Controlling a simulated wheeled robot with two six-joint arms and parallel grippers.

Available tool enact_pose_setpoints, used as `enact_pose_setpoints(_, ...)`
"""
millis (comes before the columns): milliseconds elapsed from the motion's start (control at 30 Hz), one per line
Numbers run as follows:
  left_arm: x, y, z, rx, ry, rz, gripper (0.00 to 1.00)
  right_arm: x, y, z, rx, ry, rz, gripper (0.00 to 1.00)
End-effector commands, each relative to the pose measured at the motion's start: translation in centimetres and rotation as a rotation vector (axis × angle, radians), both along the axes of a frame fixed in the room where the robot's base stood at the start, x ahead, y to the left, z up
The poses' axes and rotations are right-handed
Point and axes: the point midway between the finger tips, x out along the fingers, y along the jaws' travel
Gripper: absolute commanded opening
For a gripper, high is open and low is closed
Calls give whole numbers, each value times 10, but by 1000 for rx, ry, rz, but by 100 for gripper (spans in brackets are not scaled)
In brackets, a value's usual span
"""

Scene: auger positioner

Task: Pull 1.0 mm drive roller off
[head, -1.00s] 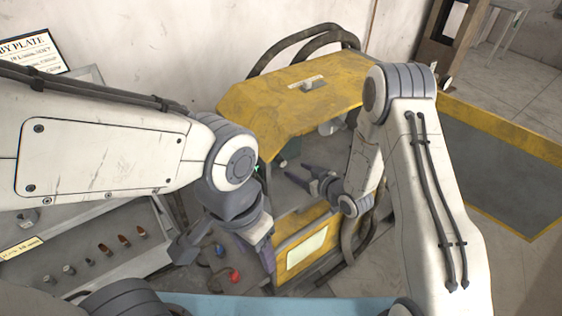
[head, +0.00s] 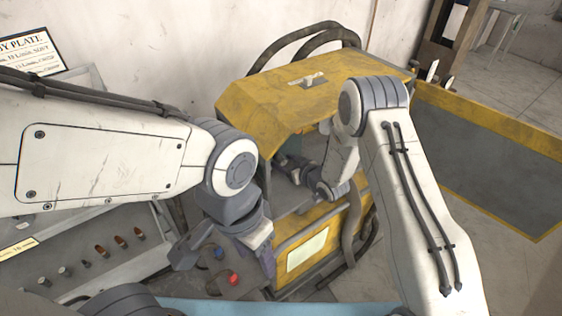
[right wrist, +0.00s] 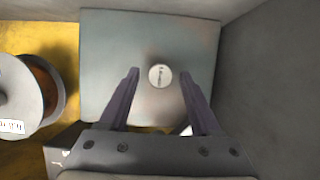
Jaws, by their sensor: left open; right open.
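A small pale round disc (right wrist: 160,76), which looks like the drive roller, sits on a grey-green plate (right wrist: 110,65) in the right wrist view. Its lettering is too small to read. My right gripper (right wrist: 158,78) is open, with one finger on each side of the disc and visible gaps between. In the head view my right gripper (head: 288,166) reaches into the opening of the yellow machine (head: 290,95), and the roller is hidden there. My left gripper (head: 226,256) is open and empty, in front of the machine's left side.
A spool (right wrist: 30,95) stands left of the plate in the right wrist view, and a grey wall (right wrist: 265,85) closes the right side. A grey rack (head: 110,255) with several small parts stands at left. A red knob (head: 233,279) is near my left gripper.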

Motion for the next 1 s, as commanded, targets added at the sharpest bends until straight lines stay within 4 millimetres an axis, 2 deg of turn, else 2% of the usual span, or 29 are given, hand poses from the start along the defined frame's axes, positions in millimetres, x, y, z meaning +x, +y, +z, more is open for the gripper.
enact_pose_setpoints(33,0,0,0,0,0,0,59,0,0,0,0,0,0,57)
enact_pose_setpoints(167,0,0,0,0,0,0,59,0,0,0,0,0,0,7)
enact_pose_setpoints(200,0,0,0,0,0,0,59,0,0,0,0,0,0,0)
enact_pose_setpoints(467,0,0,0,0,0,0,59,-3,-3,0,0,-2,-1,0)
enact_pose_setpoints(1000,0,0,0,0,0,0,59,-20,-15,0,-1,-1,0,0)
